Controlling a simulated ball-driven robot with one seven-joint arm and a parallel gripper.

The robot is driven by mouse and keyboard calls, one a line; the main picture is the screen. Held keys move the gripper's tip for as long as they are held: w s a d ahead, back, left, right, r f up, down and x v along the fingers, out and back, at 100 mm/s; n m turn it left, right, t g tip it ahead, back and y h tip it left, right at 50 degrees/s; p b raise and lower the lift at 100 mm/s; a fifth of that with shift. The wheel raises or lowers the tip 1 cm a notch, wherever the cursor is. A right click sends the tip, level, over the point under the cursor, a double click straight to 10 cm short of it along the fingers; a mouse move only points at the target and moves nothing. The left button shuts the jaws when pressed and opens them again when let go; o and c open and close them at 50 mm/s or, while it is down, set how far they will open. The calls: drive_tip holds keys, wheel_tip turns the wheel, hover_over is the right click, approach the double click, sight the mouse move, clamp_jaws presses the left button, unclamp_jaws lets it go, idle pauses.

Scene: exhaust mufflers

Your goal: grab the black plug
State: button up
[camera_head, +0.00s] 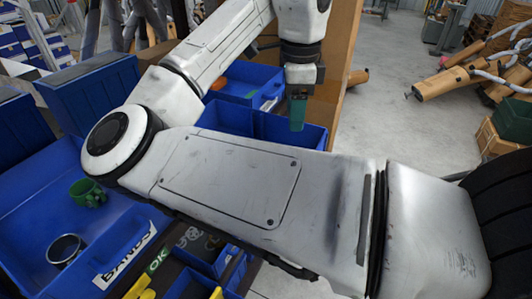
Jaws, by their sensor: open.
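My gripper (297,114) hangs from the wrist at the top middle, with green fingers pointing down over blue bins. It is seen edge-on and is open; nothing shows held in it. I cannot make out a black plug for certain. A dark, round, hollow piece with a pale rim (65,250) lies in the large blue bin at the lower left, far from my gripper. I cannot tell if it is the plug. My own arm crosses the picture and hides much of the middle.
The large blue bin (25,205) also holds a green piece (87,192). Blue bins (262,127) stand below my gripper, beside a brown upright panel (340,60). Smaller blue bins (205,258) with yellow parts sit at the bottom. Orange-brown cylinders (440,84) lie on the floor at right.

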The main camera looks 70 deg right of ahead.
drive_tip(key=f, duration=0.5)
drive_tip(key=shift+w, duration=0.2)
drive_tip(key=shift+a+f+p, duration=0.15)
drive_tip(key=shift+f+p, duration=0.25)
drive_tip(key=shift+f, duration=1.05)
drive_tip(key=shift+a+f+p, duration=0.15)
drive_tip(key=shift+f+p, duration=0.2)
drive_tip(key=shift+f, duration=1.05)
clamp_jaws()
